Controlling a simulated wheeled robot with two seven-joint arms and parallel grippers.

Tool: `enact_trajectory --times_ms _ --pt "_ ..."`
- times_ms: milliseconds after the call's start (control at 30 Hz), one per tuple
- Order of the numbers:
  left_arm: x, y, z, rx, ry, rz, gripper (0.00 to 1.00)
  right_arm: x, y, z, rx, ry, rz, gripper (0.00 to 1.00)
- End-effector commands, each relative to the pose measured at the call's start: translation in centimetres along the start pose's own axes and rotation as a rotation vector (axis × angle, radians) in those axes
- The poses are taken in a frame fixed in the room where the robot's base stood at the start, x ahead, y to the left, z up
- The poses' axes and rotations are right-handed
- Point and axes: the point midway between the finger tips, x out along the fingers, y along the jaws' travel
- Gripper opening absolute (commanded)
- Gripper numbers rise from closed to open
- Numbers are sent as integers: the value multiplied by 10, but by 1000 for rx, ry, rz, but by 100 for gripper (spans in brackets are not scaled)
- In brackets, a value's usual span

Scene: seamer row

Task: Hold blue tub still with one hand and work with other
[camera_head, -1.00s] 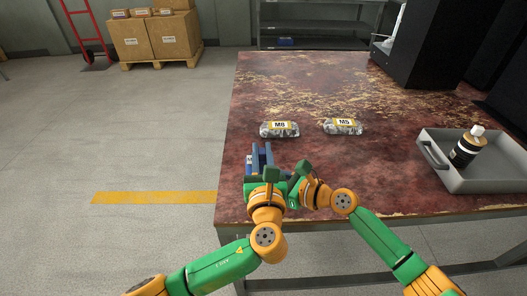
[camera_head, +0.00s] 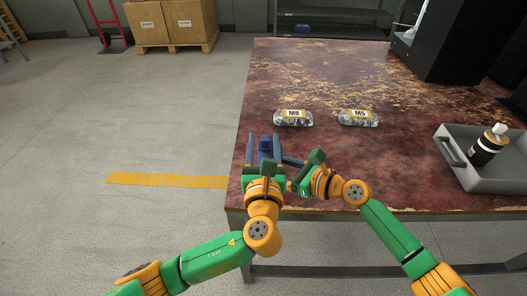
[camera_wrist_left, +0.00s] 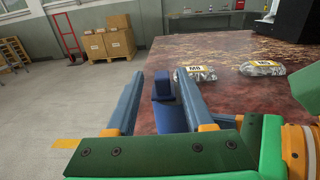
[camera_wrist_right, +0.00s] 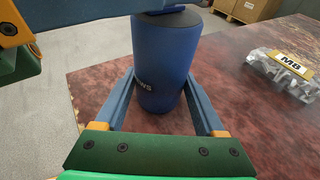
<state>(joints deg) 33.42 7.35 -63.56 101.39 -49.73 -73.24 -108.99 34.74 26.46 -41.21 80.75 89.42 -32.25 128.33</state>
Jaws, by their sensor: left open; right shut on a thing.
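The blue tub (camera_wrist_right: 165,62) stands upright between the fingers of my right gripper (camera_wrist_right: 160,85) in the right wrist view. It is a dark blue cylinder with a darker top and partly visible white lettering. My right gripper is shut on its sides. My left gripper (camera_head: 264,138) is open, close to the tub's top; one of its fingers crosses the upper edge of the right wrist view. In the left wrist view a small dark blue block (camera_wrist_left: 163,86) shows between the left fingers, apart from both. In the head view the grippers hide most of the tub.
Clear bags labelled M8 (camera_head: 293,117) and M5 (camera_head: 358,117) lie behind the grippers on the worn red table (camera_head: 400,185). A grey tray (camera_head: 488,183) with a black and gold bottle (camera_head: 487,148) stands at right. The table's left and front edges are close.

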Motion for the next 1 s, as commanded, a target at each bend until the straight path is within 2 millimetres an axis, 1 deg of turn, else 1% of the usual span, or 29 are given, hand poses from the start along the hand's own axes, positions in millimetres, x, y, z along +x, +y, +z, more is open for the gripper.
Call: enact_trajectory --times_ms 200,300,400,533,833,867,900,933,1000 --pt "-61 -1 -1 -3 5 -3 52 0 0 -1 0 1 1 40" --pt "-85 0 -1 -3 4 -2 52 0 0 -1 0 1 1 40" --pt "-100 0 -1 -1 3 -1 52 0 0 0 0 1 1 40" --pt "-108 0 0 -1 2 1 52 0 0 0 0 1 1 40" --pt "-108 0 0 -1 1 1 52 0 0 0 0 1 1 40" --pt "-108 0 0 -1 1 1 52 0 0 0 0 1 1 80" --pt "-108 0 0 -1 1 1 52 0 0 0 0 1 1 90" --pt "-108 0 0 -1 1 1 52 0 0 0 0 1 1 98" --pt "-108 0 0 -1 1 1 52 0 0 0 0 1 1 100"
